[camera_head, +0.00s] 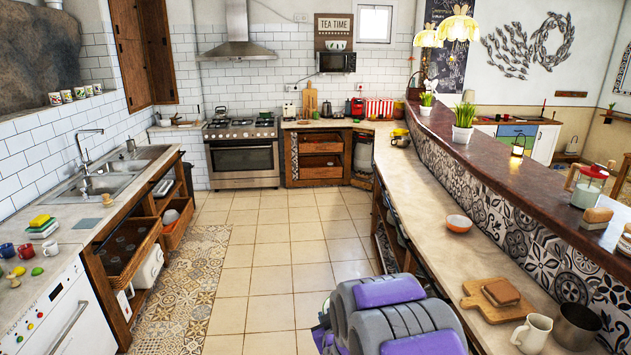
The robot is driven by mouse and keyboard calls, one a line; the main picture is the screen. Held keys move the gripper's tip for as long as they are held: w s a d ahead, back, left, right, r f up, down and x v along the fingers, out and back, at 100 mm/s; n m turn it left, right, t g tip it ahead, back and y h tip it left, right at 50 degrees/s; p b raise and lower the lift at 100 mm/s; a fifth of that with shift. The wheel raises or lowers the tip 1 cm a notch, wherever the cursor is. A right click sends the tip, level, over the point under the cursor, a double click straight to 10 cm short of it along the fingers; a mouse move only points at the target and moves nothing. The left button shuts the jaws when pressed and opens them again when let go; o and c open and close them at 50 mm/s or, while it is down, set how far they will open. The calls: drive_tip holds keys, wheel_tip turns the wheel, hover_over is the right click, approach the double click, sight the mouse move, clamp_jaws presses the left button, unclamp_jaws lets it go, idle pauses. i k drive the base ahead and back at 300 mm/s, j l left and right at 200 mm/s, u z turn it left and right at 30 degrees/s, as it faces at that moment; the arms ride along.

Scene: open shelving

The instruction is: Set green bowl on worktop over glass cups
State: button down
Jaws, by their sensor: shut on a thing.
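The worktop (78,226) with the steel sink runs along the left wall. Below it, an open wooden shelf holds dark, see-through cups (130,238) that look like glass. No green bowl shows in this view. My gripper is not in view, and only a purple and grey part of my own body shows at the bottom. What my gripper holds cannot be seen.
A tiled floor (265,255) lies open between the counters. On the right counter stand an orange-and-white bowl (459,223), a cutting board (490,306) and a white pitcher (532,334).

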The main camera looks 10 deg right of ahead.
sight(456, 251)
drive_tip(key=i+z, duration=0.1)
drive_tip(key=i, duration=0.4)
drive_tip(key=i+j+z, duration=0.15)
drive_tip(key=i, duration=0.35)
drive_tip(key=i+j+z, duration=0.1)
drive_tip(key=i, duration=0.4)
